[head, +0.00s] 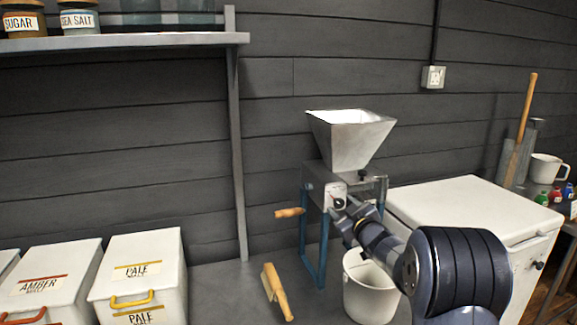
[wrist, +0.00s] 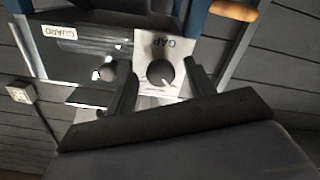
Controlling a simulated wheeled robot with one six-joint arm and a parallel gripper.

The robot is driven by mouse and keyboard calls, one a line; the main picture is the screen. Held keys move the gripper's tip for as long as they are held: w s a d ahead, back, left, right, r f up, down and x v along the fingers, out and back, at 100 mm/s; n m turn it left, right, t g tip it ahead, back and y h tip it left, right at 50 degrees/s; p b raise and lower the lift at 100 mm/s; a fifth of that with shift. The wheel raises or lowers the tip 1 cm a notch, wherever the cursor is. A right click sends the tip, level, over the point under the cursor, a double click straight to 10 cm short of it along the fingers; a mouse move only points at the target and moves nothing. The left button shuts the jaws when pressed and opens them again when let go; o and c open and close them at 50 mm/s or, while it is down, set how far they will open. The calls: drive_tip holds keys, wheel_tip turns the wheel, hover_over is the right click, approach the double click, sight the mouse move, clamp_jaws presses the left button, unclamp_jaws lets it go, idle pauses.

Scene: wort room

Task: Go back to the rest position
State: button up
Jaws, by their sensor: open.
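My gripper (head: 347,213) is at the front of the grain mill (head: 352,138), just below the round dark gap knob (head: 339,202) in the head view. In the wrist view my gripper (wrist: 163,78) is open, with its two dark fingers apart and nothing held between them. The gap knob (wrist: 160,73), on a pale plate marked GAP, shows between the fingers; I cannot tell whether they touch it. A second dark knob (wrist: 107,71) sits near the GUARD label (wrist: 60,31).
A wooden crank handle (head: 290,212) sticks out left of the mill. A white bucket (head: 369,287) stands below my arm, and a brush (head: 274,291) lies on the bench. White malt bins (head: 140,272) stand left, a white chest (head: 470,205) right. A shelf (head: 120,41) overhangs at upper left.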

drive_tip(key=m+p, duration=0.3)
drive_tip(key=m, duration=0.2)
drive_tip(key=shift+r+p, duration=0.2)
drive_tip(key=shift+p, duration=0.2)
drive_tip(key=v, duration=1)
drive_tip(key=shift+s+f, duration=0.15)
drive_tip(key=shift+s, duration=0.25)
